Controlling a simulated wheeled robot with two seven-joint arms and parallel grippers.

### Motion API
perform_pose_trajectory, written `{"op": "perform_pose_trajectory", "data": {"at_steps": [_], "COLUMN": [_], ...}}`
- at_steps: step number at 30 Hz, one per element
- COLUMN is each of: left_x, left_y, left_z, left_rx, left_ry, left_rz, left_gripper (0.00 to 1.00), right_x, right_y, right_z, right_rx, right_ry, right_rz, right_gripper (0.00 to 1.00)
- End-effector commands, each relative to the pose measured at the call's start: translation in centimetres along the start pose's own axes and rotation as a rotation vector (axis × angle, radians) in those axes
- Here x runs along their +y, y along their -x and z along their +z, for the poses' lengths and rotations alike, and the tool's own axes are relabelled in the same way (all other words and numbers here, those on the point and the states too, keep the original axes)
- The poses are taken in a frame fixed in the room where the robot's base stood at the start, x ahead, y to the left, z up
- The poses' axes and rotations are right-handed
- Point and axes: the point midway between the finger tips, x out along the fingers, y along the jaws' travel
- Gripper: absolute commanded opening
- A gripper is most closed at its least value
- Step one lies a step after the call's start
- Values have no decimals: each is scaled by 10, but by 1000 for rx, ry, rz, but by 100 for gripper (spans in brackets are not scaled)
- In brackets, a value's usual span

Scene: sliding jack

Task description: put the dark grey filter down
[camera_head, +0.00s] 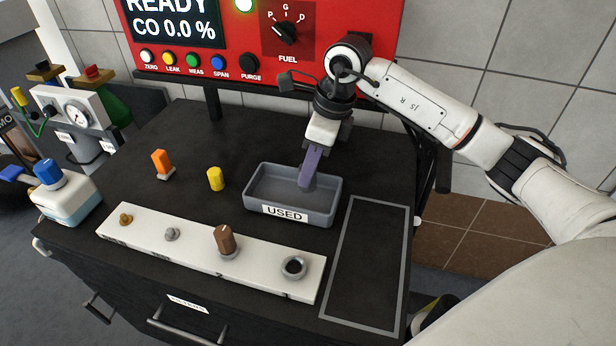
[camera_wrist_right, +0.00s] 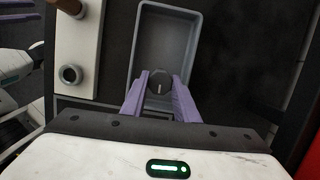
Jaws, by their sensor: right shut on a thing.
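The dark grey filter (camera_wrist_right: 160,82) shows as a small dark round thing with a pale line on top, between the purple fingers in the right wrist view. My right gripper (camera_head: 310,176) is shut on it and points down into the grey tray marked USED (camera_head: 250,206). In the head view the filter is mostly hidden by the fingers, at the right half of the tray. I cannot tell whether it touches the tray floor. The tray (camera_wrist_right: 189,45) otherwise looks empty.
A white strip (camera_head: 190,252) in front of the tray holds a brown knobbed part (camera_head: 225,240), two small fittings and an open round socket (camera_head: 293,267). An orange part (camera_head: 162,164) and a yellow part (camera_head: 215,179) stand left of the tray. A grey-outlined area (camera_head: 365,265) at right is clear.

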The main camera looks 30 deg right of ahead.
Motion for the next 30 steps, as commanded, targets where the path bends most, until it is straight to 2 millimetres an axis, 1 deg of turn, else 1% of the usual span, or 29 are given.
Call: {"op": "perform_pose_trajectory", "data": {"at_steps": [4,7,17,18,20,21,30], "left_x": [0,0,0,0,0,0,0], "left_y": [1,2,-1,-1,-1,-1,0], "left_z": [-1,-2,0,0,-1,-2,-6], "left_rx": [0,0,1,1,1,2,9], "left_ry": [0,0,-1,-2,-2,-2,-3], "left_rz": [0,0,0,0,0,0,0], "left_gripper": [31,31,31,31,31,31,31], "right_x": [1,1,0,0,0,0,0], "right_y": [-21,-31,-35,-36,-34,-34,-33], "right_z": [-6,-9,-9,-9,-9,-9,-9], "right_rx": [3,2,0,0,0,0,0], "right_ry": [0,1,2,2,1,1,1], "right_rz": [4,3,1,1,1,1,1], "right_gripper": [0,0,0,29,39,46,46]}}
